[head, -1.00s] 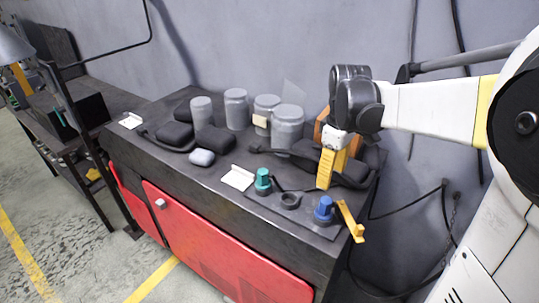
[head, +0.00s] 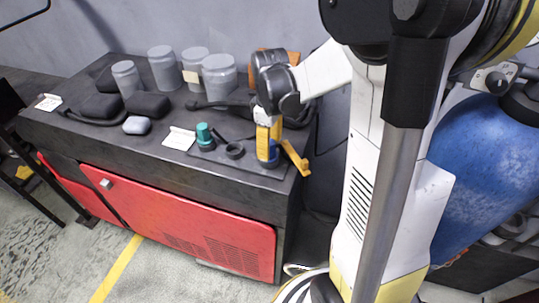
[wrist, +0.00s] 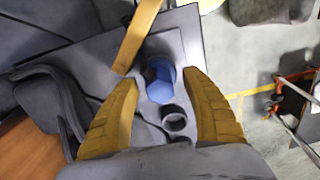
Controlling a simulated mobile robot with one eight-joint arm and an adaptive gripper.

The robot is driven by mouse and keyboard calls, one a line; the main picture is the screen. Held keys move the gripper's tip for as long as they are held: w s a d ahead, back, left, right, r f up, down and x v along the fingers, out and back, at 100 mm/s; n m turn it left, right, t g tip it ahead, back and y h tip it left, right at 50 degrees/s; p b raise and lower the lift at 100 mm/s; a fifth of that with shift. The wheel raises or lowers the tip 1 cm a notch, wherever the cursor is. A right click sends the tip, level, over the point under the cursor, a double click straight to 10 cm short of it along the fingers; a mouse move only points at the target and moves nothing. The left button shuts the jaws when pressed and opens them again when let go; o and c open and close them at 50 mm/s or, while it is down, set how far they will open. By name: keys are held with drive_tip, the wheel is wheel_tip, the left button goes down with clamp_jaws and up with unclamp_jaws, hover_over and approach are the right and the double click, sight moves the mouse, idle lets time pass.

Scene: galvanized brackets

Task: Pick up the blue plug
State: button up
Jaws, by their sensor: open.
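The blue plug (head: 272,154) stands on a dark plate (head: 250,170) near the right end of the dark bench top. In the head view it is partly hidden by my gripper (head: 267,140), which is down at it. In the wrist view the blue plug (wrist: 160,80) shows its faceted top between the tips of my two yellow fingers (wrist: 158,76). The fingers are spread, with a gap visible on each side of the plug. My gripper is open and holds nothing.
A black ring (head: 235,151) and a teal plug (head: 205,136) stand left of the blue plug. A yellow bar (head: 294,157) lies close on its right, near the bench edge. Grey jars (head: 220,75), black pouches (head: 148,104) and a white card (head: 179,138) are further off.

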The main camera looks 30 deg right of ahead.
clamp_jaws()
